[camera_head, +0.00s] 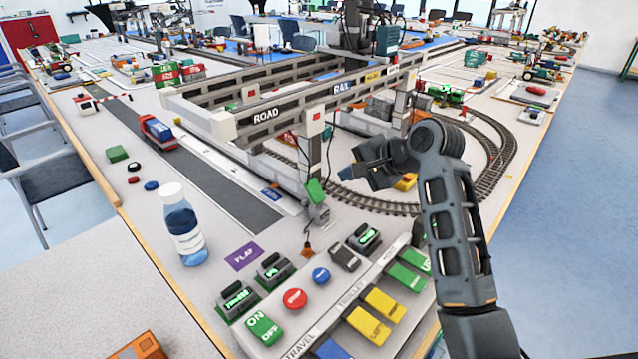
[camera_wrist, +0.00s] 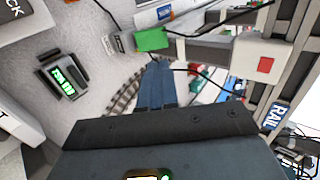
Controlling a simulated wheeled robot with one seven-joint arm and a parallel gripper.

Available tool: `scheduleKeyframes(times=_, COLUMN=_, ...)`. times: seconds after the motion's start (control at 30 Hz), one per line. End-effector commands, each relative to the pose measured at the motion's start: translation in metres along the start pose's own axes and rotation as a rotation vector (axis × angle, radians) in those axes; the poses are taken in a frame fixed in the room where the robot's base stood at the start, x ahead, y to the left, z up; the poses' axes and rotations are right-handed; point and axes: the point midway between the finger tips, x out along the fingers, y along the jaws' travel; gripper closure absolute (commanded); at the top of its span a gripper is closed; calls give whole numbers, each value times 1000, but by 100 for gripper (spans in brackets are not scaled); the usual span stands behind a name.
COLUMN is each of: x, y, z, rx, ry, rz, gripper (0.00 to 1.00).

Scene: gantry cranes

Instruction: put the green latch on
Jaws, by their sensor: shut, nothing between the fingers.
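The green latch (camera_head: 315,192) is a small flat green piece, tilted, on a grey fixture (camera_head: 319,213) at the foot of the near crane leg. In the wrist view the green latch (camera_wrist: 152,39) shows just beyond my fingertips. My gripper (camera_head: 360,162) is to the right of the latch and higher in the head view, with a gap between them. Its blue fingers (camera_wrist: 157,68) are shut together with nothing between them and point towards the latch. Whether the latch is on or off cannot be told.
The gantry crane (camera_head: 290,112) with ROAD and RAIL beams stands behind the latch. A control panel (camera_head: 335,310) with coloured buttons lies in front. A water bottle (camera_head: 183,228) stands at the left. A curved rail track (camera_head: 480,185) runs at the right. Cables hang near the latch.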

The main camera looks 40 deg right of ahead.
Motion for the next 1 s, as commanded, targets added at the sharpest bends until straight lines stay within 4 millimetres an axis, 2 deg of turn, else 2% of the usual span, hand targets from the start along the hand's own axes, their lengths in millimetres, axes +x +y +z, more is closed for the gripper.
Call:
scheduleKeyframes(times=0.3, x=64, y=0, z=0, rx=-1, ry=-2, rz=2, gripper=100)
scheduleKeyframes(times=0.5, x=94, y=0, z=0, rx=-1, ry=-1, rz=1, gripper=100)
scheduleKeyframes(times=0.7, x=108, y=-1, z=0, rx=-1, ry=0, rz=-1, gripper=100)
scheduleKeyframes(times=1.0, x=110, y=-1, z=0, rx=-1, ry=0, rz=-1, gripper=100)
